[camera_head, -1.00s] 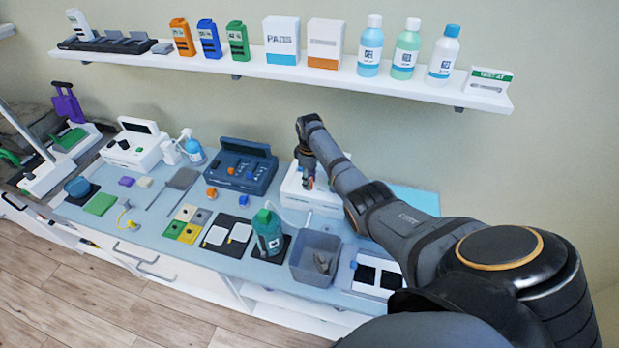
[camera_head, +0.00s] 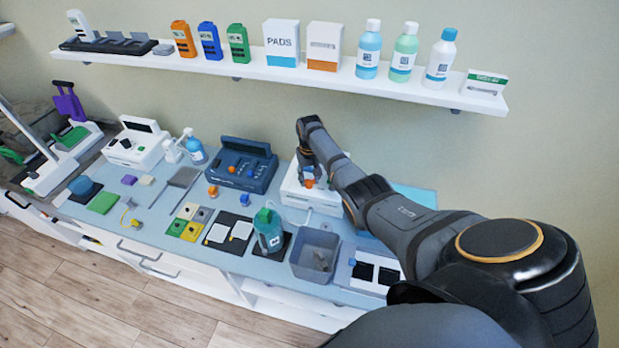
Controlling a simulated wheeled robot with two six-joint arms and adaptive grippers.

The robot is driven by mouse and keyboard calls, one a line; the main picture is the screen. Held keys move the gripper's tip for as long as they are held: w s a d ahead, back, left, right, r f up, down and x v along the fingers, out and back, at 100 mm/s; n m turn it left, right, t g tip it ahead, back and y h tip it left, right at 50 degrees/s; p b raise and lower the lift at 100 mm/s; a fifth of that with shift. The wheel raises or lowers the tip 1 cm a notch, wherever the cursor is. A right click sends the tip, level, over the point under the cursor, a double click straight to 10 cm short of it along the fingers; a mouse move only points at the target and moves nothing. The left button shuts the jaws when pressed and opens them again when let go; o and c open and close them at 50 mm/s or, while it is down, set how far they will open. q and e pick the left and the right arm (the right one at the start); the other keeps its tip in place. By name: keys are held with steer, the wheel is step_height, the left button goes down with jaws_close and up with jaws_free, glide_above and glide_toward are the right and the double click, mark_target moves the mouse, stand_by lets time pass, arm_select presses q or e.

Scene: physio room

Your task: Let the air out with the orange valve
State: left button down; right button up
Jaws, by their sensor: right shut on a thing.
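The orange valve (camera_head: 309,183) is a small orange knob on the white box-shaped device (camera_head: 318,201) at the back of the bench. My right gripper (camera_head: 306,178) points down over this device and is shut on the orange valve. The wrist and fingers partly cover the device's top and the valve. My left gripper is not in view.
A dark blue unit (camera_head: 242,165) stands left of the white device. A wall shelf (camera_head: 300,75) with boxes and bottles runs above my right arm.

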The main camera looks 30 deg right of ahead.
mark_target(309, 180)
steer(key=shift+w+r+m, duration=0.1)
steer(key=shift+m, duration=1.8)
steer(key=o, duration=0.9)
steer(key=shift+o, duration=1.3)
step_height(309, 180, up, 8)
steer(key=shift+f, duration=0.25)
steer(key=shift+f, duration=0.1)
